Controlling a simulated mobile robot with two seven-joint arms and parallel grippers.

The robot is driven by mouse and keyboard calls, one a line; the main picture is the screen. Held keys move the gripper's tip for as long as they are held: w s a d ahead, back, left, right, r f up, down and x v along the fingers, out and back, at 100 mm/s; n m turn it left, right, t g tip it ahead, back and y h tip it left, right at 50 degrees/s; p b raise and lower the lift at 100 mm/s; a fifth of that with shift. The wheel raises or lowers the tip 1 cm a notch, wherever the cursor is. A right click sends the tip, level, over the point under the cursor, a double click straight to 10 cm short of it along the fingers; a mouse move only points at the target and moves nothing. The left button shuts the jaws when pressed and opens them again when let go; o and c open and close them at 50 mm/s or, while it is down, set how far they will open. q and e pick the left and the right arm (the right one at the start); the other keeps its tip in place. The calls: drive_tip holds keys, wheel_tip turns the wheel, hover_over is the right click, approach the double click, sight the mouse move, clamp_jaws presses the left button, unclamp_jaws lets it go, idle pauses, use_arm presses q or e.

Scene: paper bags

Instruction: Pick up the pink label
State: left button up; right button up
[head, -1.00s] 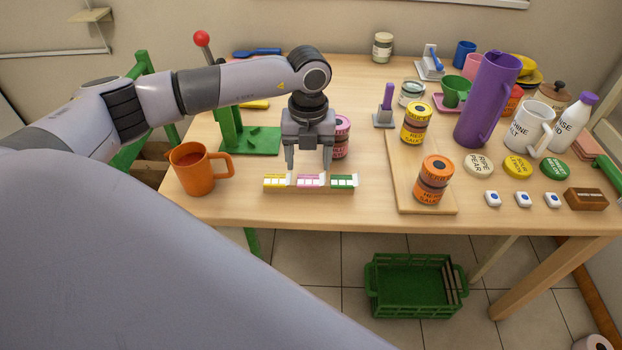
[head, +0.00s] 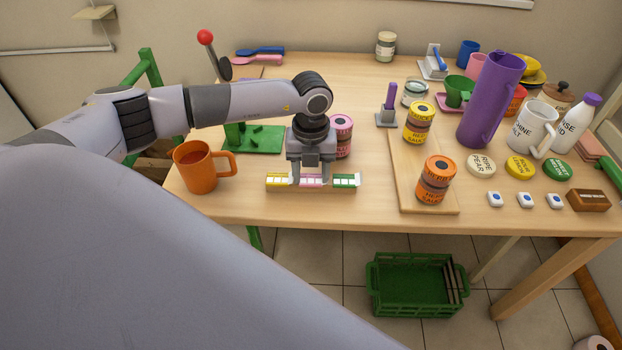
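The pink label (head: 312,182) sits in the middle of a small wooden holder (head: 310,190) near the table's front edge. A yellow label (head: 278,180) is at its left and a green label (head: 345,181) at its right. My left gripper (head: 311,179) points down right over the pink label. Its fingertips are low, at the level of the label, near its two ends. The fingers are partly hidden, and I cannot tell whether they touch or grip it. My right gripper is not in view.
An orange mug (head: 197,168) stands left of the holder. A pink-labelled can (head: 342,136) stands close behind the gripper. A wooden board (head: 408,192) with two cans lies to the right. A green stand (head: 262,140) is behind left. A green crate (head: 414,288) is on the floor.

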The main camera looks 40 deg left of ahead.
use_arm(q)
drive_tip(key=shift+c, duration=0.6)
